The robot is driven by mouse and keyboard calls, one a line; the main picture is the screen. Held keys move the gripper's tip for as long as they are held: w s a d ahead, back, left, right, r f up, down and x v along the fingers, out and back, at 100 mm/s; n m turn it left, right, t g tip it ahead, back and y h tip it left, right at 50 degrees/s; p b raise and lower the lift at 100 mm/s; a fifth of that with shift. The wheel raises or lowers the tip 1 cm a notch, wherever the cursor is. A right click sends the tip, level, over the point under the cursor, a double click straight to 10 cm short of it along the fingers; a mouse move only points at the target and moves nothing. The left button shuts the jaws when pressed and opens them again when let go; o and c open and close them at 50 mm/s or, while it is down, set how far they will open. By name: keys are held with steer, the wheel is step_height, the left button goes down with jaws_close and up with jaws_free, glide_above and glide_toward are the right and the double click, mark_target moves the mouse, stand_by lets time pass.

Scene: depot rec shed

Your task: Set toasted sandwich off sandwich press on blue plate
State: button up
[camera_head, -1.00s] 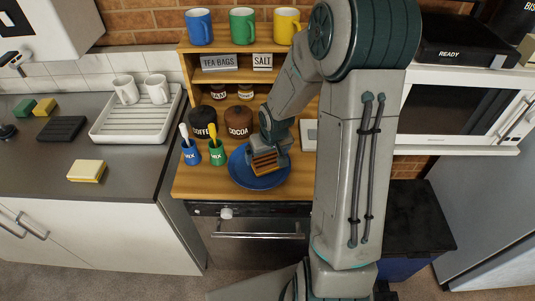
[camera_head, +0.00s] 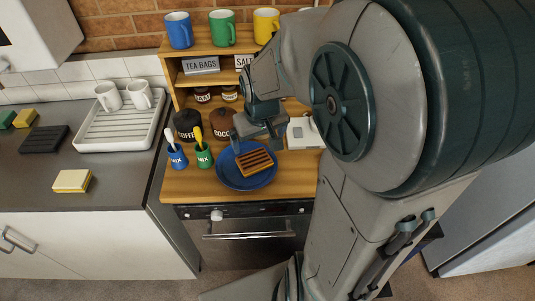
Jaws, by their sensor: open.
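The toasted sandwich (camera_head: 254,161), brown with dark grill stripes, lies on the blue plate (camera_head: 232,180) on the wooden counter. My gripper (camera_head: 259,140) is open and empty just above and behind the sandwich, apart from it as far as I can see. A pale grey appliance (camera_head: 303,134), perhaps the sandwich press, shows partly to the right of my gripper; my arm hides its right side.
Blue (camera_head: 176,157) and green (camera_head: 204,157) cups with utensils stand left of the plate. The coffee (camera_head: 187,122) and cocoa (camera_head: 222,122) jars stand close behind. A shelf with mugs rises at the back. The counter's front strip is clear.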

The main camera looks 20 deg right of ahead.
steer(key=s+a+r, duration=0.1)
steer(key=s+r, duration=0.2)
steer(key=s, duration=0.3)
steer(key=s+a+r, duration=0.1)
steer(key=s+r, duration=0.2)
steer(key=s, duration=0.4)
steer(key=shift+s+r+m+t, duration=0.25)
steer(key=shift+r+m+t, duration=0.05)
steer(key=shift+r+m, duration=0.1)
steer(key=shift+a, duration=0.1)
